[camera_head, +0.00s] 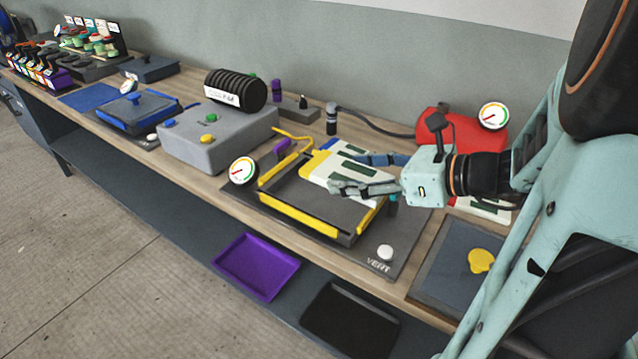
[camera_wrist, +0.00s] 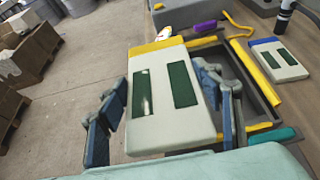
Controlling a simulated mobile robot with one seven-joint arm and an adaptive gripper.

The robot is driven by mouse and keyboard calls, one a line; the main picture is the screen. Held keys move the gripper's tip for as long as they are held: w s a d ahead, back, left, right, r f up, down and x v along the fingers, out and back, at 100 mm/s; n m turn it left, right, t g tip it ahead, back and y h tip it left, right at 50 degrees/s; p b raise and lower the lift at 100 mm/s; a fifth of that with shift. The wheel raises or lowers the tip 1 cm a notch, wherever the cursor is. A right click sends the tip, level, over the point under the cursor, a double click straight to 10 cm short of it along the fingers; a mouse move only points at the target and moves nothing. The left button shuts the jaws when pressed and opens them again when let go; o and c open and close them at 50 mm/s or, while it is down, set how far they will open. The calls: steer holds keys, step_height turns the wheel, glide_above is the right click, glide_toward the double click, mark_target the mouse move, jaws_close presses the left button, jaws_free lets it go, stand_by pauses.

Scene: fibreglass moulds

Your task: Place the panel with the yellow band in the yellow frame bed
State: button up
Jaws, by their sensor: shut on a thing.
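The white panel (camera_head: 345,166) with two dark green windows and a yellow band at its far end is between the fingers of my gripper (camera_head: 362,174). The same panel (camera_wrist: 150,105) fills the middle of the wrist view, with the fingers of my gripper (camera_wrist: 168,108) on its two long sides. The yellow frame bed (camera_head: 297,213) is a dark bed with yellow edge bars on a grey base. In the head view the panel overlaps the back right of the bed; it appears raised and tilted. The bed (camera_wrist: 257,80) shows to its right in the wrist view.
A blue-banded panel (camera_wrist: 278,60) lies beyond the bed. A gauge (camera_head: 243,170) stands at the bed's left corner and a white knob (camera_head: 385,252) at its front right. A red tank (camera_head: 462,130) stands behind my gripper. A grey box (camera_head: 215,140) is left of the bed.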

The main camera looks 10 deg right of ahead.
steer(key=w+a+f, duration=0.1)
steer(key=w+f, duration=0.3)
steer(key=w, duration=0.4)
steer(key=b, duration=0.2)
glide_above(328, 200)
steer(key=f, duration=0.5)
steer(key=shift+s+d, duration=0.1)
steer(key=shift+s, duration=0.15)
steer(key=shift+w+f, duration=0.2)
steer(key=shift+f, duration=0.1)
step_height(328, 200, down, 3)
steer(key=shift+w+r+b, duration=0.15)
steer(key=shift+b, duration=0.15)
steer(key=shift+f, duration=0.25)
steer(key=shift+f+b, duration=0.5)
steer(key=shift+f, duration=0.05)
steer(key=shift+f, duration=0.1)
